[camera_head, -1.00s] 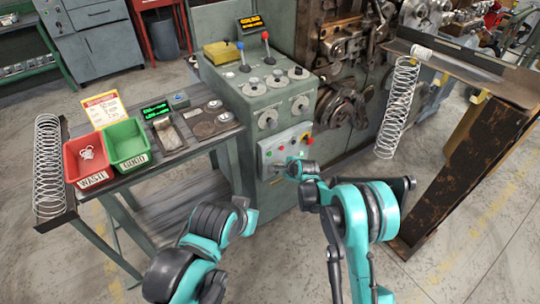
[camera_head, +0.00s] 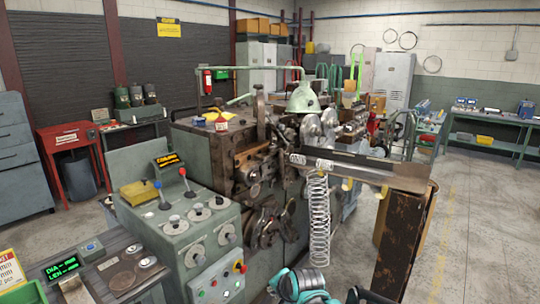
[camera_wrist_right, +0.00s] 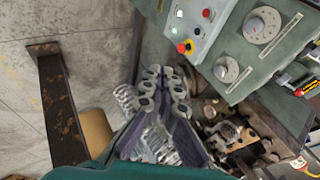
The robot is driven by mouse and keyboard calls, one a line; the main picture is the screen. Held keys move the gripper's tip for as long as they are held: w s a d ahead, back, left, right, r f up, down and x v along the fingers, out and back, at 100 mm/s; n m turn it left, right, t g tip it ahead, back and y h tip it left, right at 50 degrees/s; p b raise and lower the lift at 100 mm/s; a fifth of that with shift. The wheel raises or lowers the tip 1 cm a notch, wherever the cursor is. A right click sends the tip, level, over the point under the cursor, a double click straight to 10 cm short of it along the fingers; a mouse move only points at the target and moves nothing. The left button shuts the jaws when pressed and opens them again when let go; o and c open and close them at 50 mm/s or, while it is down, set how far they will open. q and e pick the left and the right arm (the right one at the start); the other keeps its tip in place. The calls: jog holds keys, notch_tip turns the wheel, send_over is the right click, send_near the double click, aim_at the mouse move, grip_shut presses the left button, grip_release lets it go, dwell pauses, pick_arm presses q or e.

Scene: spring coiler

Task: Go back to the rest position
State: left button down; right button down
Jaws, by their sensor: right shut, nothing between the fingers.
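My right gripper (camera_wrist_right: 165,85) shows in the right wrist view with its grey fingers drawn together and nothing between them. It is in front of the green control panel (camera_wrist_right: 225,45), apart from its buttons. In the head view only a teal and dark part of my right arm shows at the bottom edge, and the fingers cannot be made out there. My left gripper is out of view. A long wire spring (camera_head: 319,215) hangs from the machine's outfeed chute (camera_head: 365,172). Blurred coils also show behind the fingers in the right wrist view.
The control console (camera_head: 195,225) with knobs and levers stands left of centre, joined to the coiling machine (camera_head: 265,190). A rusty support (camera_head: 405,235) stands at the right. A bench with a green display (camera_head: 62,267) is at the lower left. Floor is clear at the right.

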jog(key=s+d+n+h, duration=0.1)
jog(key=s+d+n, duration=0.3)
jog(key=s+d, duration=0.4)
jog(key=s+d+n+h, duration=0.2)
jog(key=s+d, duration=0.6)
jog(key=s, duration=0.9)
jog(key=shift+s+d+r+n, duration=0.15)
jog(key=shift+d+r+n, duration=0.15)
jog(key=shift+n, duration=0.9)
